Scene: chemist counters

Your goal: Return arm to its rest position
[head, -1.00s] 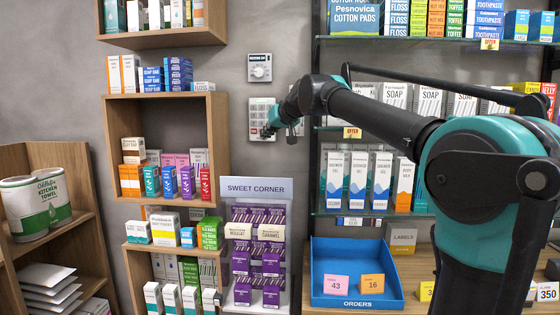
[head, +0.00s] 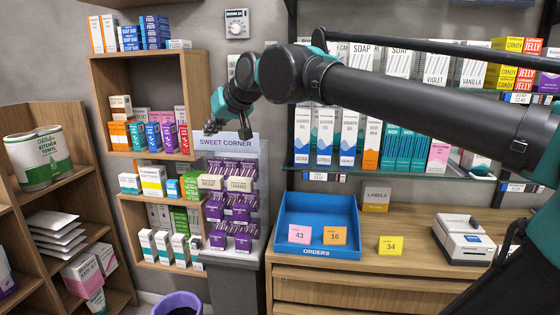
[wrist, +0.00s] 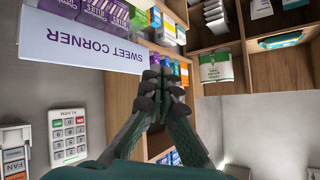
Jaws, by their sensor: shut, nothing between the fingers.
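My gripper (head: 212,126) is at the end of my arm, which reaches across the head view from the right. It hangs in front of the wooden wall shelf, up and left of the sweet corner sign (head: 227,143). In the wrist view my gripper's fingers (wrist: 163,82) are together with nothing between them. The sweet corner sign (wrist: 95,45) appears upside down at the upper left there. The wall keypad (wrist: 68,137) is at the lower left of the wrist view; in the head view my arm mostly hides it.
The wooden wall shelf (head: 90,98) holds several boxes. The sweet stand rises beside it. A blue orders tray (head: 317,250) and a white label printer (head: 463,240) are on the counter (head: 400,285). A glass shelf (head: 390,172) stands behind my arm. A purple bin (head: 178,303) is at the bottom.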

